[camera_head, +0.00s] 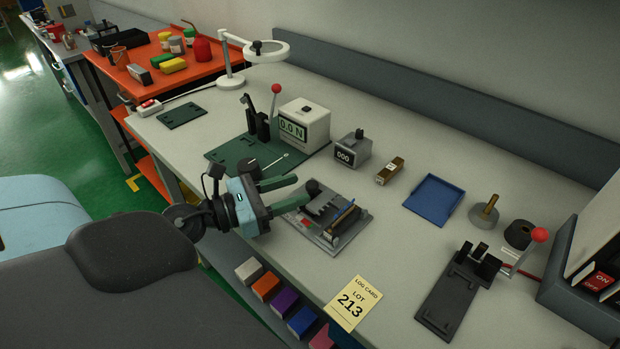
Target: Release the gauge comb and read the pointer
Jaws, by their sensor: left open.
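My left gripper (304,189) is open at the front of the bench. Its two dark green fingers point right, with their tips close to a black knob (313,187) on a grey-plated fixture (331,244). I cannot tell whether they touch the knob. The fixture carries dark blocks, a small red mark (307,224) and a slanted dark and yellow bar (345,217). I cannot make out which part is the gauge comb, and no pointer reading is legible. My right gripper is out of view.
Behind stand a green plate with a red-knobbed lever (275,102), a display box (304,122) reading 0.0 N and a counter (352,149) reading 000. A blue tray (433,200) and a dark lever fixture (459,290) are to the right.

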